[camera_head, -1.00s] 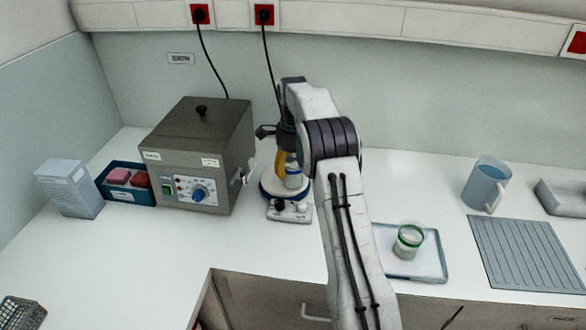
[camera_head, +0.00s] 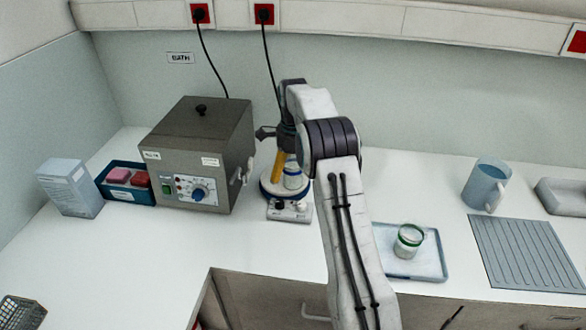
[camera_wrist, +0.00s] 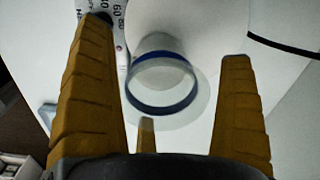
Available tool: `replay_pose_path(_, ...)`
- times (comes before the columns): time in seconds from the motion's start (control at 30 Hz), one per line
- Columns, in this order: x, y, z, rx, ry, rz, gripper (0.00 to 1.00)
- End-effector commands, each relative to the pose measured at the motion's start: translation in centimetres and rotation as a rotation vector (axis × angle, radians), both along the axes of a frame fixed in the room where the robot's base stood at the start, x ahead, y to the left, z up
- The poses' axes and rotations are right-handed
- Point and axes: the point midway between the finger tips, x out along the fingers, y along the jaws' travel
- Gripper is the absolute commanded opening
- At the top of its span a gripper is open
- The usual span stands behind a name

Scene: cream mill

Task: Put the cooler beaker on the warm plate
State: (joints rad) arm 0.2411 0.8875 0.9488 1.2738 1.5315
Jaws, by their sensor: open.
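A small glass beaker with a blue band (camera_head: 293,178) stands upright on the round plate (camera_head: 269,191) of a small white device with knobs. It also shows in the wrist view (camera_wrist: 162,84), between my spread yellow fingers. My gripper (camera_head: 284,163) is open just above and around this beaker, with gaps visible at both sides. A second beaker, with a green band (camera_head: 408,241), stands on the blue-grey tray (camera_head: 436,268) right of my arm. The frames do not show which beaker is cooler.
A grey bath box (camera_head: 200,150) stands close left of the plate. A blue rack with pink and red blocks (camera_head: 126,183) and a white carton (camera_head: 69,187) are further left. A blue jug (camera_head: 486,185) and a ribbed grey mat (camera_head: 522,252) lie to the right.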

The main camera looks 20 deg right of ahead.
Motion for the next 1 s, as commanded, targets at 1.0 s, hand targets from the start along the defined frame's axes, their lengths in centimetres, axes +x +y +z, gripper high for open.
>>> replay_pose_path(1.0, -0.2, 0.1, 11.3, 0.0, -0.002, 0.0, 0.97)
